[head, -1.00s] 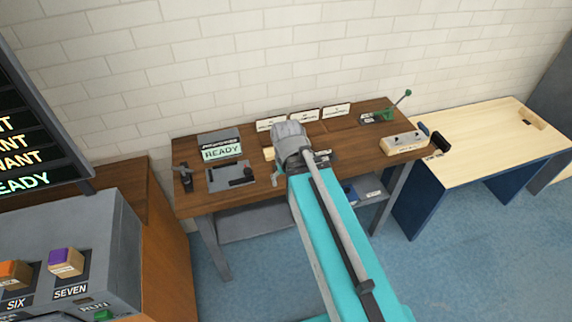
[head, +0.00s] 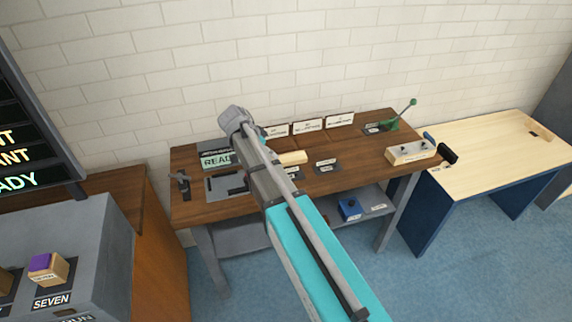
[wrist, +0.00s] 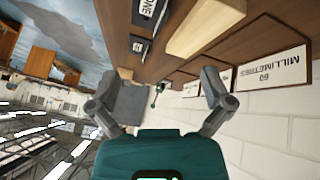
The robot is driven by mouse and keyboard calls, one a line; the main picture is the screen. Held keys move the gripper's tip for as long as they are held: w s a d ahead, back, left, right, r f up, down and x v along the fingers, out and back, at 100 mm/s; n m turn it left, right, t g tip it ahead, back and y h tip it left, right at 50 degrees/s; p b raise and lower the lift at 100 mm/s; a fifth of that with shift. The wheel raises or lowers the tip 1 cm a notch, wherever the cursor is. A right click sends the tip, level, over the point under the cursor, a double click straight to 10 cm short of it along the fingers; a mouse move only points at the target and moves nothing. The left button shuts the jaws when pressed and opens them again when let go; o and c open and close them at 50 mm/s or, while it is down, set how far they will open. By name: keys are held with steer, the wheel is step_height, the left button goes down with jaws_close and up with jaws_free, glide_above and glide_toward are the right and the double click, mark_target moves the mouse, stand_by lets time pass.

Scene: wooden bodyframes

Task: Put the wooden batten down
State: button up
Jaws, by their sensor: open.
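A pale wooden batten (head: 293,157) lies on the brown workbench, behind small dark labelled plates and in front of upright white cards. In the wrist view the batten (wrist: 203,28) shows at the top, apart from my fingers. My gripper (wrist: 160,95) is open, with nothing between its fingers. In the head view my arm covers part of the bench, and the fingers cannot be made out.
A dark labelled plate (head: 327,166) sits right of the batten. A blue box (head: 350,209) is on the lower shelf.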

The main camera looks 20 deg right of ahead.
steer(key=w+a+m+h+b, duration=0.1)
steer(key=w+a+m+h, duration=0.1)
steer(key=w+m, duration=0.2)
steer(key=shift+w+a+r+t, duration=0.15)
steer(key=shift+w+a+t, duration=0.15)
steer(key=shift+w, duration=0.75)
steer(key=shift+d+b, duration=0.1)
steer(key=shift+b, duration=0.2)
steer(key=b, duration=0.5)
glide_toward(286, 157)
steer(key=x, duration=0.3)
steer(key=shift+d+f+b, duration=0.45)
steer(key=shift+f, duration=0.05)
steer(key=shift+f, duration=0.1)
